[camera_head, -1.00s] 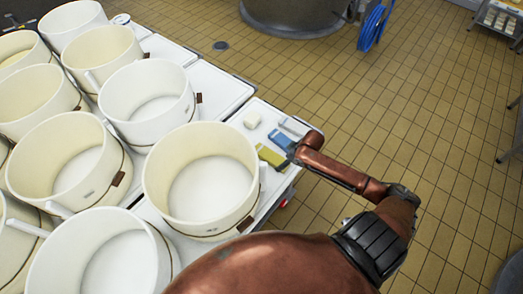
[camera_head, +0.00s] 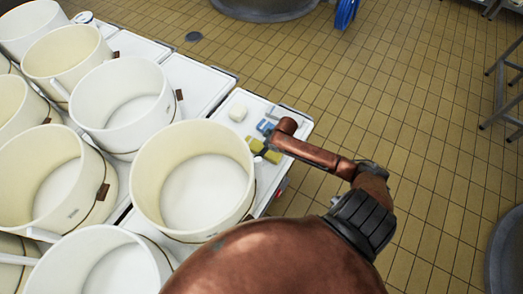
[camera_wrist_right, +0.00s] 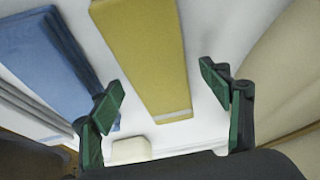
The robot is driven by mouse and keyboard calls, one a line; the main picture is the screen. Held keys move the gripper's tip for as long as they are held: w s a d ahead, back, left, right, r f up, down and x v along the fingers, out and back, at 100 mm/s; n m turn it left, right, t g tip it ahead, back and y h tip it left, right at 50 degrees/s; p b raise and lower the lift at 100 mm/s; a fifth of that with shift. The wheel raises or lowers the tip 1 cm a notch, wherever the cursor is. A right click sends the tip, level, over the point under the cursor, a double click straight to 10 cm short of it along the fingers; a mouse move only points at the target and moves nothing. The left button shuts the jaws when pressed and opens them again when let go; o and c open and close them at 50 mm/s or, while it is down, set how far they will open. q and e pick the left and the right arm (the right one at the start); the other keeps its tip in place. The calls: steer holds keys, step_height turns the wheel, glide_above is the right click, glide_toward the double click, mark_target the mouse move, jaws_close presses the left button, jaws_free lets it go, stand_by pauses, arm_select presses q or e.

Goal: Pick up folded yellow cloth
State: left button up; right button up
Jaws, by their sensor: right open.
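The folded yellow cloth (camera_head: 273,157) lies on the white tray top beside the vats in the head view, partly covered by my right gripper (camera_head: 263,147). In the right wrist view the yellow cloth (camera_wrist_right: 140,50) is a long flat strip between the two green-padded fingers of my right gripper (camera_wrist_right: 161,80). The fingers are spread wide and hold nothing. Whether they touch the surface I cannot tell. My left gripper is not in view.
A folded blue cloth (camera_wrist_right: 45,60) lies left of the yellow one in the wrist view. A small white block (camera_head: 238,113) is nearby. A large cream vat (camera_head: 195,180) stands close beside the cloths. Tiled floor (camera_head: 430,130) is open to the right.

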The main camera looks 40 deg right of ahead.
steer(key=c, duration=1.4)
